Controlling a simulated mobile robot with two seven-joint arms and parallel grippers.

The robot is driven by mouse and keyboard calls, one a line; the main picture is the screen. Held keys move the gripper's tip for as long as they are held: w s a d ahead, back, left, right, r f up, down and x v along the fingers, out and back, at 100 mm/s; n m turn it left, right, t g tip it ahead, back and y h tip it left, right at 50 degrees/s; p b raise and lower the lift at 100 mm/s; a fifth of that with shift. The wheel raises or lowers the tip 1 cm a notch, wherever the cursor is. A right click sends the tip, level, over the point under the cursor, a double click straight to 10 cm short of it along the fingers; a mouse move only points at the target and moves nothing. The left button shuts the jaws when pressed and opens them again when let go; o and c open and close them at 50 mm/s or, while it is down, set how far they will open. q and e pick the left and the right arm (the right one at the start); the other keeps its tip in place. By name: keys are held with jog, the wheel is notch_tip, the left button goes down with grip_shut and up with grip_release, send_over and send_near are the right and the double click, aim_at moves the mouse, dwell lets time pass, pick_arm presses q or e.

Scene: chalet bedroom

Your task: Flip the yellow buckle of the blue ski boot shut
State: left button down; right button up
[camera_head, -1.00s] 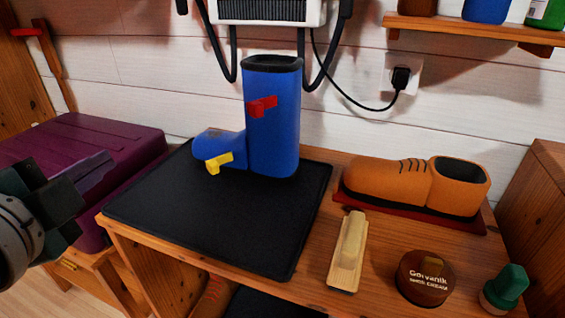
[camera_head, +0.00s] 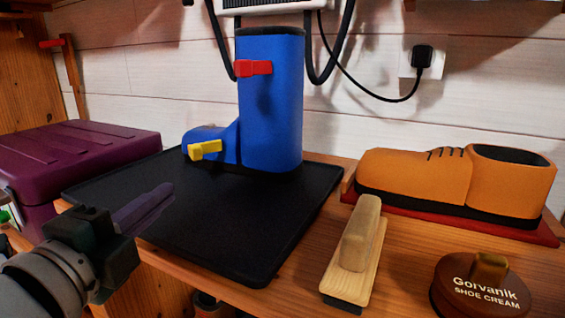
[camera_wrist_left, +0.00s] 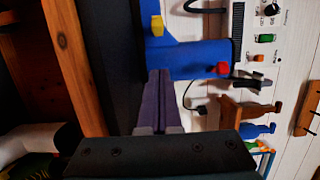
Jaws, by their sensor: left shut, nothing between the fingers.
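The blue ski boot (camera_head: 270,110) stands upright on a black mat (camera_head: 250,255), its toe to the left. Its yellow buckle (camera_head: 205,150) sits low on the toe part, and a red buckle (camera_head: 253,68) is higher on the shaft. In the left wrist view the boot (camera_wrist_left: 190,62) lies sideways with the yellow buckle (camera_wrist_left: 157,25) at the top. My left gripper (camera_head: 158,205) is over the front left of the mat, apart from the boot. Its fingers (camera_wrist_left: 162,88) are shut and empty, pointing towards the boot. My right gripper is not in view.
An orange shoe (camera_head: 440,180) rests on a red mat at the right. A wooden brush (camera_head: 355,255) and a shoe cream tin (camera_head: 480,290) lie in front of it. A purple case (camera_head: 75,160) is at the left. Black hoses hang behind the boot.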

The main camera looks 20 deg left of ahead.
pick_arm(q)
jog(key=shift+w, duration=0.1)
jog(key=b, duration=0.2)
send_near(202, 152)
jog(key=w+d, duration=0.2)
jog(key=shift+w+d+f, duration=0.15)
jog(key=shift+w+d, duration=0.15)
jog(key=shift+d, duration=0.1)
jog(key=w+a, duration=0.1)
jog(key=w+a+b, duration=0.1)
jog(key=shift+w+a, duration=0.2)
jog(key=shift+w, duration=0.15)
jog(key=shift+w+a+b, duration=0.3)
jog(key=shift+a, duration=0.2)
jog(key=shift+a, duration=0.1)
jog(key=shift+a+m+h, duration=0.2)
jog(key=shift+m+h, duration=0.3)
jog(key=shift+h, duration=0.3)
